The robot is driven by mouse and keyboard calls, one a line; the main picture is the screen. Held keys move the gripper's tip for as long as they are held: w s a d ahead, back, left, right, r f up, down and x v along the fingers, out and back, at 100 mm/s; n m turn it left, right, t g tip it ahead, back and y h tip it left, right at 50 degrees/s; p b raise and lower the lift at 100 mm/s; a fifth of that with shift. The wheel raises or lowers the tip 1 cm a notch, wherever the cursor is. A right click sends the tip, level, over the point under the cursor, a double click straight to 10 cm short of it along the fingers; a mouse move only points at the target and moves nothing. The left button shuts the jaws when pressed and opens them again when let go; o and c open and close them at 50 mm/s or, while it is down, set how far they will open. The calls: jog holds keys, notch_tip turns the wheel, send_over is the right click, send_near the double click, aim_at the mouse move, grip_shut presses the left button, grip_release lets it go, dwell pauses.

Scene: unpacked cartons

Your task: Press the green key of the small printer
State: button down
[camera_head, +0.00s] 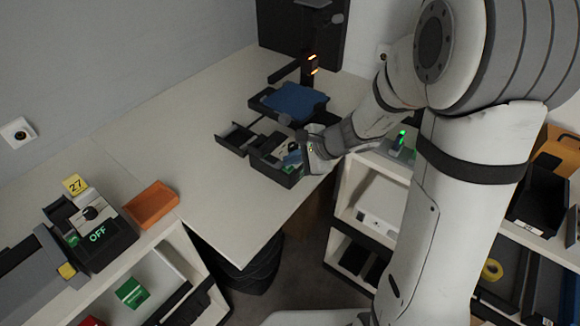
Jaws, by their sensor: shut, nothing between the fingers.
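A small dark grey device with a pale top, a black knob and a green patch (268,162) stands near the front edge of the white table; it looks like the small printer. My gripper (304,166) is shut and empty at its right side, over or against its right end. I cannot tell whether the fingertips touch it. The gripper hides part of the device, and its keys are too small to tell apart. A similar device (108,247) with a black knob and a green OFF sign stands on the left shelf top.
A dark open tray (236,139) lies left of the device, and a blue item on a dark base (294,102) stands behind it. An orange tray (151,204) and a yellow 27 tag (75,185) are at left. The table's middle (190,140) is clear.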

aim_at(292, 168)
jog(key=shift+f+b, duration=0.5)
jog(key=shift+b, duration=0.1)
dwell(0.4)
jog(key=shift+r, duration=0.1)
jog(key=shift+r+p, duration=0.65)
jog(key=shift+r, duration=0.2)
jog(key=shift+r+p, duration=1.85)
jog(key=shift+r, duration=0.7)
